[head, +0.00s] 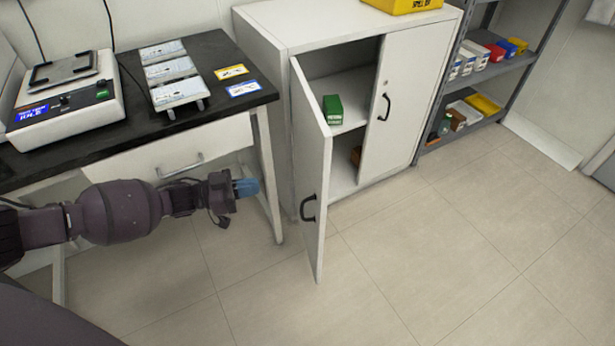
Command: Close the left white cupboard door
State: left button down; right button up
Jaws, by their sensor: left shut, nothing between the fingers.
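The left white cupboard door (312,165) stands wide open and swings out toward me, with a dark handle (308,208) on the face turned to the left. The white cupboard (272,95) stands behind it, and its right door (385,110) is shut. A green box (333,110) sits on the upper shelf inside. My left gripper (252,187) points right, with blue fingertips shut and empty. In the picture it is left of the open door, near the bench leg, and apart from the door. My right gripper is not in view.
A black-topped bench (130,135) with a drawer and a white device (65,100) is at the left, close above my left arm. A grey shelf rack (500,80) stands right of the cupboard. The tiled floor (450,250) before the cupboard is clear.

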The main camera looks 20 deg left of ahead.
aim_at(317, 174)
pick_arm(q)
jog(key=b+x, duration=0.2)
jog(key=x, duration=1)
jog(key=shift+w+d+f, duration=0.1)
jog(key=shift+w+d, duration=0.5)
jog(key=shift+d, duration=0.1)
